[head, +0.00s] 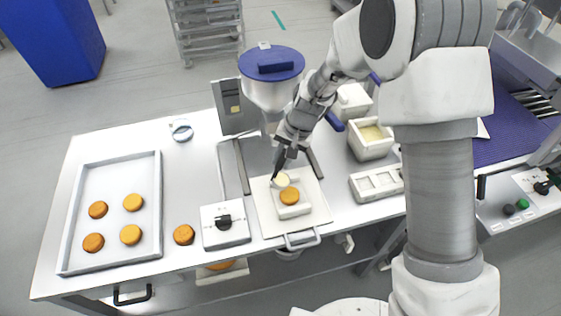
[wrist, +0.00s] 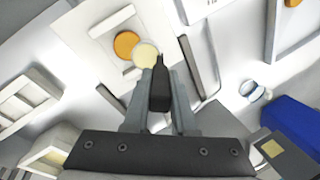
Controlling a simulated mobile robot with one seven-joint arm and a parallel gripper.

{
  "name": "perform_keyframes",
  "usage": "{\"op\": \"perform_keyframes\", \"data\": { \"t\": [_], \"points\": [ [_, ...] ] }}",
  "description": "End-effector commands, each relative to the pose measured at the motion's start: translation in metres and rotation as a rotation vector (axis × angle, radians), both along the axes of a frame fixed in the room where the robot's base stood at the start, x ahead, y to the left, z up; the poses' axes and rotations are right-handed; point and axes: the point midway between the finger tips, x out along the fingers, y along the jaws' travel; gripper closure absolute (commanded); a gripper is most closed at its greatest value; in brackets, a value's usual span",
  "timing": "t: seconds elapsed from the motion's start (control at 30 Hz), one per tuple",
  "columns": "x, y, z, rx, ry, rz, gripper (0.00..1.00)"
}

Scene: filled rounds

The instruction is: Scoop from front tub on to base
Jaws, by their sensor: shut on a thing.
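My gripper (head: 286,155) is shut on the dark handle of a scoop (head: 276,177); the handle also shows between the fingers in the wrist view (wrist: 160,85). A round of pale cream filling (wrist: 146,55) shows at the scoop's end. An orange-brown base (head: 289,196) lies on a small white block on the square white board. In the wrist view the base (wrist: 126,44) is right beside the cream, which slightly overlaps its edge. I cannot tell whether the scoop touches the base. The front tub (head: 371,151), white with cream-coloured filling, stands right of my gripper.
A second tub (head: 352,102) stands behind. A hopper with a blue lid (head: 272,66) rises behind the board. A tray (head: 76,246) with several rounds is at left, with a loose round (head: 184,235) beside it. A white box with a black knob (head: 224,228) and a slotted holder (head: 377,183) flank the board.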

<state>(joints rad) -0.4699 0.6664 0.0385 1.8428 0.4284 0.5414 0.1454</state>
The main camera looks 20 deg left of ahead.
Motion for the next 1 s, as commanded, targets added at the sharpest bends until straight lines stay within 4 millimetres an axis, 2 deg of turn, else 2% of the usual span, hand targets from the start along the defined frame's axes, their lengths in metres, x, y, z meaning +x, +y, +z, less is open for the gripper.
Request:
{"op": "perform_keyframes", "data": {
  "t": [1.0],
  "points": [
    [0.001,-0.019,-0.011,0.18,-0.006,-0.002,1.0]
  ]
}}
